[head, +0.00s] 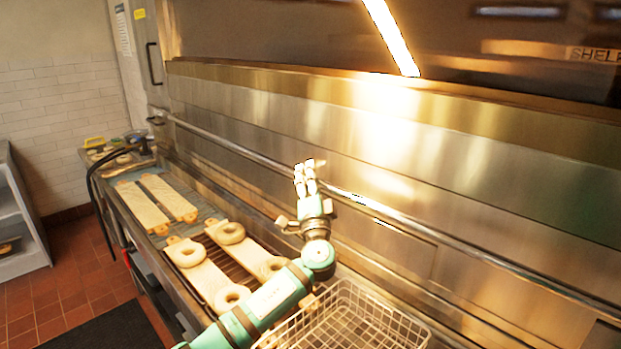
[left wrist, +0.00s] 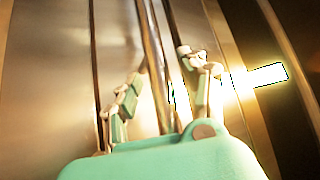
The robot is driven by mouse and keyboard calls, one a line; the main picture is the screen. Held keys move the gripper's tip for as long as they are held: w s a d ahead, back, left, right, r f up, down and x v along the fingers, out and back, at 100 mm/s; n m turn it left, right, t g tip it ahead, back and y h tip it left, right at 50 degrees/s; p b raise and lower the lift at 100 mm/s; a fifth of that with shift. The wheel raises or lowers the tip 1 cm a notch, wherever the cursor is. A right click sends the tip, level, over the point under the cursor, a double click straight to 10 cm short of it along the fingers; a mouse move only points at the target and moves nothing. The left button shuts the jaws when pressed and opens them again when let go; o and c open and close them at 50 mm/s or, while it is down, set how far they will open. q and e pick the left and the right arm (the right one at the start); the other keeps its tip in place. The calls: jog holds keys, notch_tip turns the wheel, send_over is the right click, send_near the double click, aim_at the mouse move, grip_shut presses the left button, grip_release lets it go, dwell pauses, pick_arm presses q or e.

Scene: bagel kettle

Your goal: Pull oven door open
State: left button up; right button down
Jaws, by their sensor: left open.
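The oven front (head: 480,165) is a wide brushed-steel face on the right in the head view. A long horizontal bar handle (head: 230,147) runs along it. My left gripper (head: 306,170) is in front of the bar, its fingers pointing up and toward the steel face. It is open. In the left wrist view, the bar (left wrist: 154,60) runs between the two spread fingers (left wrist: 160,88) of the gripper. I cannot tell whether any finger touches the bar. The steel face looks closed and flush. My right gripper is not in view.
A wire basket (head: 420,325) stands below my left arm. Boards with bagels (head: 232,233) and bare boards (head: 143,207) lie on a rack to the left. A black hose (head: 92,185) hangs at the far end. Open tiled floor (head: 75,270) lies left.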

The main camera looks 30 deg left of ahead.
pick_arm(q)
jog(key=c, duration=0.3)
grip_shut()
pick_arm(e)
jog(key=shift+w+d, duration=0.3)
pick_arm(q)
jog(key=shift+f, duration=0.1)
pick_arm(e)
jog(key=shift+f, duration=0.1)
